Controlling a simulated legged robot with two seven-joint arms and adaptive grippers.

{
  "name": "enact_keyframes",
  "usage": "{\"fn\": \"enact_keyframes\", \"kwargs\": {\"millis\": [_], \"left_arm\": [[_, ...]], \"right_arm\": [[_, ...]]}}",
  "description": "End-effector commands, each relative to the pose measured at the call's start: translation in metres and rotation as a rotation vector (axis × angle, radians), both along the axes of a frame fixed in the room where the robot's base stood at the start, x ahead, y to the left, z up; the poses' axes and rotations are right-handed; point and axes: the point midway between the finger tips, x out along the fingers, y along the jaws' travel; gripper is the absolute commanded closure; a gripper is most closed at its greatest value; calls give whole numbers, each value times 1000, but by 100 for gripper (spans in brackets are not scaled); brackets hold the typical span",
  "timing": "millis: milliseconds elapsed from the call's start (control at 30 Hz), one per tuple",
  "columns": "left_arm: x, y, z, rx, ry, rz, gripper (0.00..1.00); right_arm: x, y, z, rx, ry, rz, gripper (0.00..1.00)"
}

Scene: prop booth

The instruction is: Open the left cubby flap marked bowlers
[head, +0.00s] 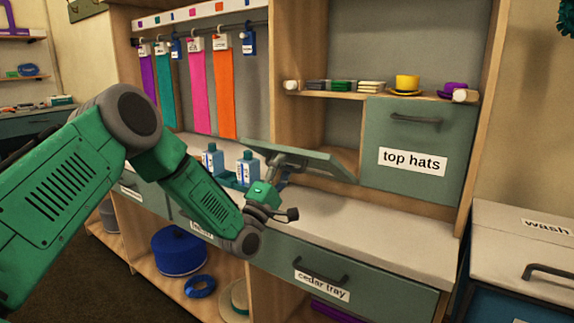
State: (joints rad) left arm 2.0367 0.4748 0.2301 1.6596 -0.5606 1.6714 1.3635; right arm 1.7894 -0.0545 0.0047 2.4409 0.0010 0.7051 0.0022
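The left cubby's grey-green flap (318,163) is swung down and out from its opening, lying tilted close to level above the counter. Its bowlers label does not show. The cubby opening (338,128) behind it is uncovered. My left gripper (287,163) is at the flap's near left part, with grey finger parts against or very close to it. I cannot tell whether it grips the flap or its handle. The right-hand flap marked top hats (418,150) is shut, with a dark handle near its top. My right gripper is not in view.
Blue-and-white bottles (247,168) stand on the counter (385,225) just left of my gripper. The cedar tray drawer (335,283) below is shut. The counter's right part is clear.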

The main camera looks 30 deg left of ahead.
Motion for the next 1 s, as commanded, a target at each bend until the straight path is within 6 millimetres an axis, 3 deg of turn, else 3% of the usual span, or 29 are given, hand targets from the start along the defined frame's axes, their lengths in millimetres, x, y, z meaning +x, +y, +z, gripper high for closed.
{"fn": "enact_keyframes", "kwargs": {"millis": [1000], "left_arm": [[-54,4,-47,-1,-1,1,68]], "right_arm": [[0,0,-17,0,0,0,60]]}}
